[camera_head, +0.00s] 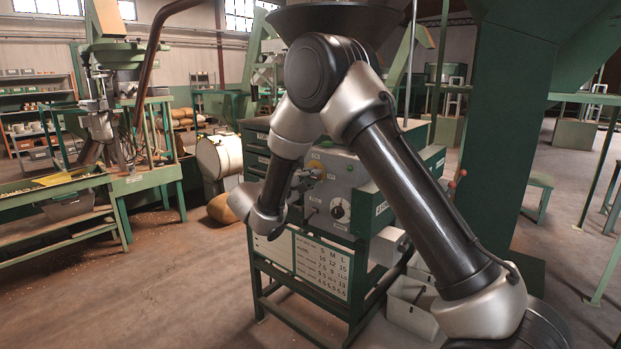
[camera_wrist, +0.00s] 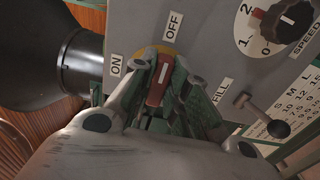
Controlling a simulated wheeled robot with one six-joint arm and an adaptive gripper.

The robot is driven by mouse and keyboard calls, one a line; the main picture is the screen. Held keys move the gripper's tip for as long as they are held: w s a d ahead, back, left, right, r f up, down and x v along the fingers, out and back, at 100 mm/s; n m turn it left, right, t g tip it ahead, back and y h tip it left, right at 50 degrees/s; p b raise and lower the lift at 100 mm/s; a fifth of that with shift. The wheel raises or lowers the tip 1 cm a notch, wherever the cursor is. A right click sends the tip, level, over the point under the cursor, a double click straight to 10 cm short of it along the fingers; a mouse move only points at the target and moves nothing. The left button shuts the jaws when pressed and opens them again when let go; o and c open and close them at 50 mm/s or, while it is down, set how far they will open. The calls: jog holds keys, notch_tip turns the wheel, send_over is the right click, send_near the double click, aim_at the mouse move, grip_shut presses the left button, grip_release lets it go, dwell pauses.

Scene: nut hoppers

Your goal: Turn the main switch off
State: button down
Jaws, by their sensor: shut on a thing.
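The main switch is a red handle (camera_wrist: 160,82) with a white mark, on a yellow round plate (camera_wrist: 148,51) on the grey control panel (camera_wrist: 215,45). In the wrist view the ON label (camera_wrist: 116,65) is to its left and the OFF label (camera_wrist: 173,25) is above it. The handle's long axis points roughly toward OFF. My gripper (camera_wrist: 164,88) is shut on the handle, one finger on each side; the fingers hide part of its lower end. In the head view my gripper (camera_head: 305,175) is at the yellow plate (camera_head: 317,169), and the red handle is hidden.
The speed dial (camera_wrist: 284,20) and the fill lever (camera_wrist: 262,115) are right of the switch in the wrist view. A dark round funnel (camera_wrist: 82,62) is on the left. White bins (camera_head: 410,305) stand beside the green machine frame. Open floor (camera_head: 200,290) lies left of it.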

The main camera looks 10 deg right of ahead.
jog(key=shift+f, duration=0.1)
jog(key=c, duration=1.4)
grip_release()
jog(key=shift+a, duration=0.1)
jog(key=v, duration=1.2)
